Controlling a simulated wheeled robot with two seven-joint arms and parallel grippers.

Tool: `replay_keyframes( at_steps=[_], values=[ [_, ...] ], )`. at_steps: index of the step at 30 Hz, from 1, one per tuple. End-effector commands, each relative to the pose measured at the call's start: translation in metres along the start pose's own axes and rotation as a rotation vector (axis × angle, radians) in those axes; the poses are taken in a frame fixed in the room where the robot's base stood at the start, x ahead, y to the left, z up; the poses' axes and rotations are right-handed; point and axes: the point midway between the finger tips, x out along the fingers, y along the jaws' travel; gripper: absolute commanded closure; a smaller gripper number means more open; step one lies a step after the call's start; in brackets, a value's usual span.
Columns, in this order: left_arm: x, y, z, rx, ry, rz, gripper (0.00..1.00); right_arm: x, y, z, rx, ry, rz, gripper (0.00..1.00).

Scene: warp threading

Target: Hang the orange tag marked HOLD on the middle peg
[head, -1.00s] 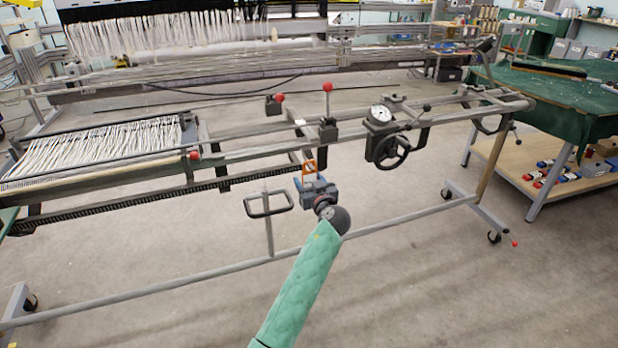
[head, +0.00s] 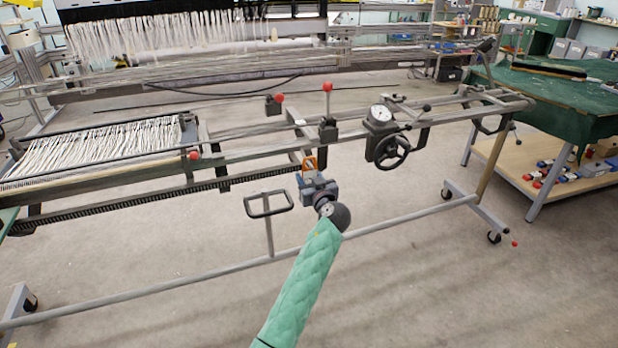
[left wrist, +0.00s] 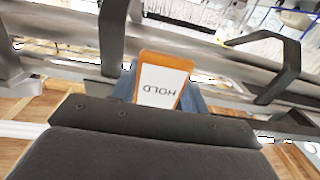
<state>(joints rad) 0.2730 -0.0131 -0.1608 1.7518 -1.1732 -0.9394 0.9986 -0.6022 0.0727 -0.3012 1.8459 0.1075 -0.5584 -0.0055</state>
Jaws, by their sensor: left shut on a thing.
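The orange tag (head: 311,163) is held in my left gripper (head: 313,180), close to the front rail of the loom frame in the head view. In the left wrist view the tag (left wrist: 162,80) shows a white face marked HOLD, upside down, with an orange border. My left gripper (left wrist: 160,105) is shut on the tag's lower part, which the gripper body hides. I cannot make out which part is the middle peg. My right gripper is not in view.
The front rail (head: 255,172) runs just beyond the tag. A handwheel with a gauge (head: 391,150) is to the right, and a grey looped stand (head: 268,206) is to the left. Dark brackets (left wrist: 113,38) (left wrist: 283,72) flank the tag in the left wrist view.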

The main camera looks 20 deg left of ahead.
Motion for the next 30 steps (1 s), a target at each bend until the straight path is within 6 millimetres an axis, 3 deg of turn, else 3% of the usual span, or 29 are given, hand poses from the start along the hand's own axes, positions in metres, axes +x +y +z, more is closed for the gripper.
replay_keyframes(
  at_steps=[30],
  values=[
    [-0.039, 0.0, 0.001, -0.001, 0.0, 0.001, 0.7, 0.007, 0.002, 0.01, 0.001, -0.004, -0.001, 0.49]
  ],
)
